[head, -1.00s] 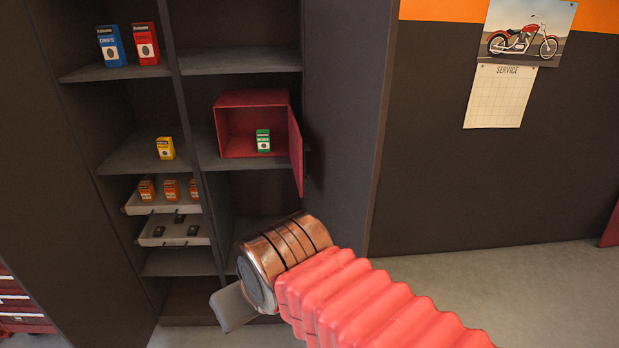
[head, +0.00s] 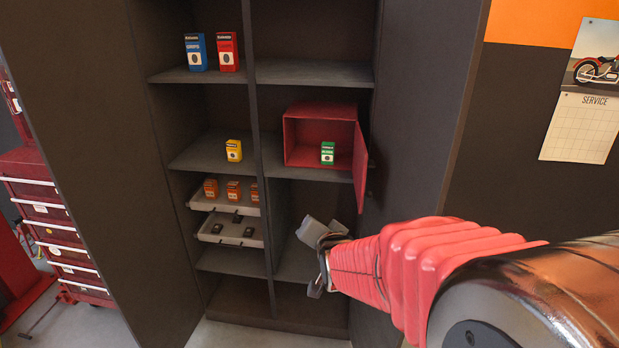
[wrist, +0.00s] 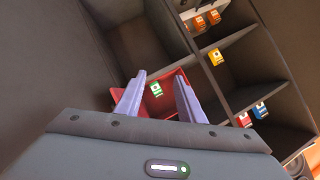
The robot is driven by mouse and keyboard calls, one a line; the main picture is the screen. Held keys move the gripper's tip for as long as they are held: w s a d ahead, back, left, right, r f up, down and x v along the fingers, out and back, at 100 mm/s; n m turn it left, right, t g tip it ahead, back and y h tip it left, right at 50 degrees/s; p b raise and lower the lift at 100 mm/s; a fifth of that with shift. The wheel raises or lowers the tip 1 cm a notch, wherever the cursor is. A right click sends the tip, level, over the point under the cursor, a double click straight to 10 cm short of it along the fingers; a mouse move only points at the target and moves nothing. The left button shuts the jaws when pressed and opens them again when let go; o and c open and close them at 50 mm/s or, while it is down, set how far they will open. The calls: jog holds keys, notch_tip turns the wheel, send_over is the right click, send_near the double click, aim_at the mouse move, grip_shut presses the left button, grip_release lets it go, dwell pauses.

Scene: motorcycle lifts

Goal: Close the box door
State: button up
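The red box (head: 318,111) sits on the middle shelf of the cabinet's right column. Its door (head: 360,167) is hinged on the right and stands open, pointing out of the shelf. A green carton (head: 327,153) stands inside the box. My gripper (head: 313,262) is in front of the lower shelves, below the box and its door, touching neither as far as I can see. In the wrist view my gripper's two fingers (wrist: 158,100) are spread apart with nothing between them up close; the red box (wrist: 172,84) and green carton (wrist: 156,90) show beyond them.
The cabinet's right side panel (head: 425,110) is close beside the open door. Blue (head: 196,52) and red (head: 228,51) cartons stand on the upper left shelf, a yellow one (head: 234,150) below. Trays (head: 225,229) hold several small items. A red tool chest (head: 55,225) is at left.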

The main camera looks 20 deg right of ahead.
jog(key=w+d+f+m+t+h, duration=0.25)
jog(key=d+m, duration=0.35)
jog(key=d, duration=0.4)
jog(key=s+d+f+m+t+h, duration=0.3)
jog(key=s+d+m, duration=0.2)
jog(key=m, duration=0.1)
jog(key=shift+d+f+m+t+h, duration=0.15)
jog(key=shift+d+m+t+h, duration=0.15)
jog(key=shift+d+t+h, duration=0.1)
